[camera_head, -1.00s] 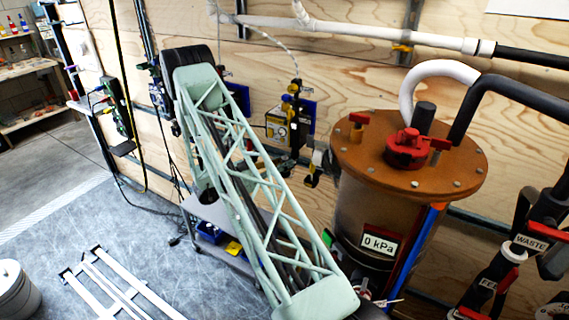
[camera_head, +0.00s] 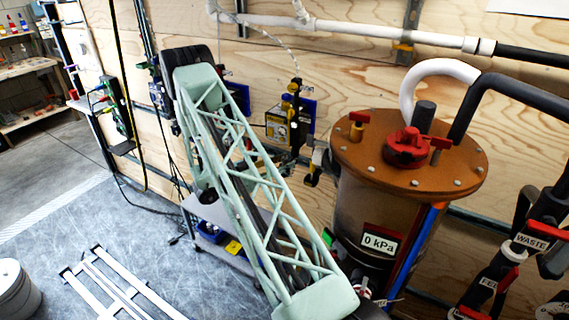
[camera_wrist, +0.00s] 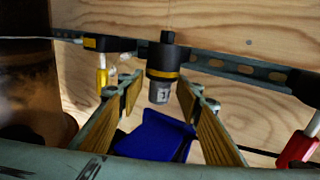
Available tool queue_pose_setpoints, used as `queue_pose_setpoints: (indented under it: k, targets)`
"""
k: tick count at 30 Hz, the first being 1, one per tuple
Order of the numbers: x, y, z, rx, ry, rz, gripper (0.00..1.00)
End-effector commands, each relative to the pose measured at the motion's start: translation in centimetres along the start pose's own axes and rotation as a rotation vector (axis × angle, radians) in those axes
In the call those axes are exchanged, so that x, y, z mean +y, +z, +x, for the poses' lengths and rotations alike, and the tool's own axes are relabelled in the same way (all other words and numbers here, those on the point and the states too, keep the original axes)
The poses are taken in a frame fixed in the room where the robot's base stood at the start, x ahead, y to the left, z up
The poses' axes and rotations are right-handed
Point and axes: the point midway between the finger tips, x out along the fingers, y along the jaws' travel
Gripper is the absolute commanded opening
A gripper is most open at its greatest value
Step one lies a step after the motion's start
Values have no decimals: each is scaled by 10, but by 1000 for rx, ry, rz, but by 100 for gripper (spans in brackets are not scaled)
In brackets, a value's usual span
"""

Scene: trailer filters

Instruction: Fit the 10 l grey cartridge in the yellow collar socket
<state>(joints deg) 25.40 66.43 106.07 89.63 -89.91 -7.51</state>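In the wrist view, a grey cartridge (camera_wrist: 160,93) with a pale label hangs upright beneath a black socket with a yellow collar (camera_wrist: 163,74). Its top is inside or against the socket; I cannot tell how firmly it is seated. My gripper (camera_wrist: 161,100) is open, with one ribbed, yellowish finger on each side of the grey cartridge. Gaps show between both fingers and the cartridge. In the head view my arm crosses the middle, and my gripper cannot be made out there.
A blue object (camera_wrist: 155,137) lies below the cartridge between the fingers. A yellow cartridge (camera_wrist: 102,78) hangs to the left and a red one (camera_wrist: 298,148) to the right, near the metal rail (camera_wrist: 238,68). A brown vessel (camera_head: 385,205) with an orange lid stands at right in the head view.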

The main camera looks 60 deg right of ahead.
Motion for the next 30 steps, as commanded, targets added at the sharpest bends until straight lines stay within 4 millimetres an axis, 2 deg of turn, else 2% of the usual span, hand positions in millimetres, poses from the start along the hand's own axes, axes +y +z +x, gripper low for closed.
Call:
queue_pose_setpoints:
  k: [11,30]
  targets:
    - [-1,0,-22,0,-1,0,32]
    - [-1,0,-98,0,-2,0,32]
